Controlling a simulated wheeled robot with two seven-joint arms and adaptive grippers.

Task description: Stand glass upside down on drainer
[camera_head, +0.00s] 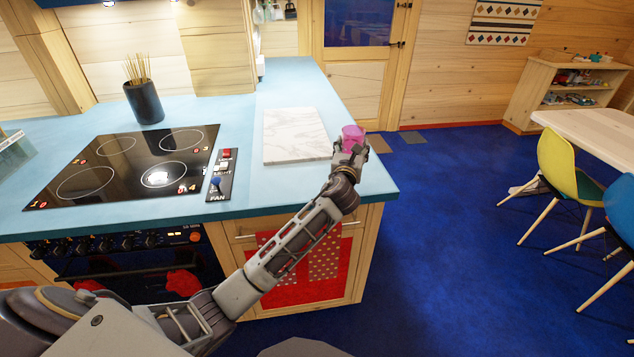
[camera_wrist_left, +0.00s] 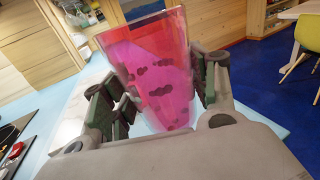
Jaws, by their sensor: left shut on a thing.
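A pink see-through glass (camera_head: 353,134) is held in my left gripper (camera_head: 349,155), over the right edge of the blue counter, beside a white marble board. In the left wrist view the glass (camera_wrist_left: 155,70) stands between the two finger pads of my left gripper (camera_wrist_left: 158,108), slightly tilted, its wider end toward the top of that picture. The gripper is shut on the glass. I cannot make out a drainer in either view. My right gripper is not in view.
The marble board (camera_head: 296,135) lies flat on the counter (camera_head: 290,83). A black cooktop (camera_head: 128,165) and a dark pot of sticks (camera_head: 145,102) are to the left. Blue floor (camera_head: 450,230) is open to the right, before a yellow chair (camera_head: 563,165) and a table (camera_head: 590,128).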

